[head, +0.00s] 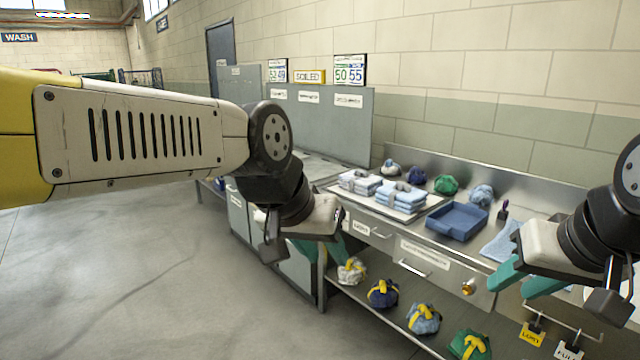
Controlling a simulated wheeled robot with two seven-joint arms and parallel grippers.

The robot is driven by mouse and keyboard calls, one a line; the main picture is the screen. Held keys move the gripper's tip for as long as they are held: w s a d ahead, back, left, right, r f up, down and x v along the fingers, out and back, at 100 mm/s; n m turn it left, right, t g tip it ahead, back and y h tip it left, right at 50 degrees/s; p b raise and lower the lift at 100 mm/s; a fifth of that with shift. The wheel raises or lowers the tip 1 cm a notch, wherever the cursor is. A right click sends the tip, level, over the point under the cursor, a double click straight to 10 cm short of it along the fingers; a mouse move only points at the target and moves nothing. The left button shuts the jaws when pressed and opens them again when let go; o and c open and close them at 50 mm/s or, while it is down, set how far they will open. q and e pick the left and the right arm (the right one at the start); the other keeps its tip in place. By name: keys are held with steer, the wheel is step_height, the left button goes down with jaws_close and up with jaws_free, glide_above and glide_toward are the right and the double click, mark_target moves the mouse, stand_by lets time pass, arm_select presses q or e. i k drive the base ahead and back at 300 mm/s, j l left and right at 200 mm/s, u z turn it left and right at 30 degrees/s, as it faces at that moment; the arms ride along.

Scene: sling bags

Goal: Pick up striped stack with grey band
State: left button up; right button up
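Two folded cloth stacks lie side by side on a light tray on the steel counter. The left stack (360,183) looks pale with blue stripes and has a grey band. The right stack (402,200) is light blue and also has a grey band across its top. My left gripper (322,254) hangs in front of the counter, left of and below the stacks, with teal fingers apart and nothing seen between them. My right gripper (524,283) is at the counter's front right, well right of the stacks, its teal fingers apart and empty.
A blue tray (458,224) sits right of the stacks, near a blue cloth (501,241). Several cloth bundles, including a green one (446,184), line the counter's back. More yellow-tied bundles (383,293) rest on the lower shelf. The floor at left is clear.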

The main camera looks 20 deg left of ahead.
mark_target(359, 181)
steer(key=u, duration=0.35)
steer(key=i+u, duration=0.1)
steer(key=i, duration=0.8)
steer(key=i+u, duration=0.1)
steer(key=i, duration=0.75)
steer(key=i+l+u, duration=0.15)
steer(key=i, duration=0.75)
